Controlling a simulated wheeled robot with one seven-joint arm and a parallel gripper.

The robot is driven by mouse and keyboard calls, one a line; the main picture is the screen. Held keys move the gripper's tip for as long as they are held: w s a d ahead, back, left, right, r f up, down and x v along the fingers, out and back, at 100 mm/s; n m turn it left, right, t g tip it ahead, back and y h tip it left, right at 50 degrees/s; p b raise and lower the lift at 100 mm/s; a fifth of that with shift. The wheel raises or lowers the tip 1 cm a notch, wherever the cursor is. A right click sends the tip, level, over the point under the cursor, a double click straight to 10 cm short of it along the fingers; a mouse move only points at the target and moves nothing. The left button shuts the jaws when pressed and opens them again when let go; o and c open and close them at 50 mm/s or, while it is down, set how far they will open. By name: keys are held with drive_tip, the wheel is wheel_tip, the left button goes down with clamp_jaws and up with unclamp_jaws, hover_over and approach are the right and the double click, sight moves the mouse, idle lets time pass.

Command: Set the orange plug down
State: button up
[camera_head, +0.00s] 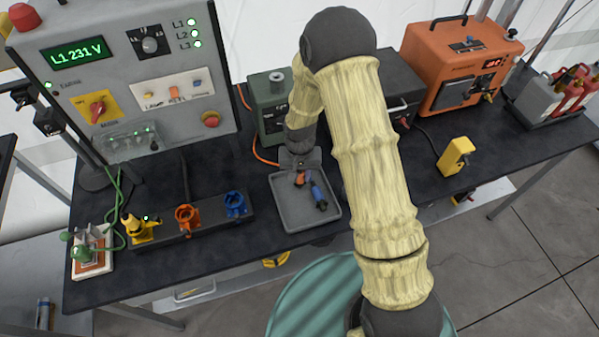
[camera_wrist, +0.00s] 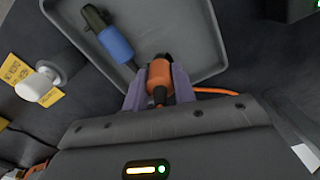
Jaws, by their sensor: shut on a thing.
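The orange plug (camera_wrist: 160,82) is between the two fingers of my gripper (camera_wrist: 157,90) in the wrist view, and the gripper is shut on it. An orange cable runs off to the right of it there. In the head view the orange plug (camera_head: 300,178) shows small just below my gripper (camera_head: 298,168), over the grey tray (camera_head: 285,212). A blue plug (camera_head: 318,194) lies in the tray to the right of the orange one. The blue plug (camera_wrist: 115,45) is left of the orange one in the wrist view. I cannot tell whether the orange plug touches the tray.
A dark block with yellow, orange (camera_head: 187,217) and blue (camera_head: 234,204) sockets stands left of the tray. A grey control panel (camera_head: 130,75) stands behind it. A green box (camera_head: 268,105), an orange machine (camera_head: 460,62) and a yellow device (camera_head: 456,156) are also on the table.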

drive_tip(key=shift+f, duration=0.2)
drive_tip(key=o, duration=0.9)
drive_tip(key=shift+o, duration=0.2)
drive_tip(key=shift+a, duration=0.1)
wheel_tip(320, 180, up, 12)
drive_tip(key=shift+r+b, duration=0.15)
drive_tip(key=shift+b, duration=1.1)
drive_tip(key=s+d+r+t, duration=0.2)
drive_tip(key=s+d+r, duration=0.4)
drive_tip(key=s+d, duration=0.7)
drive_tip(key=shift+s+r+t, duration=0.15)
drive_tip(key=shift+r+t, duration=0.05)
drive_tip(key=shift+t, duration=0.1)
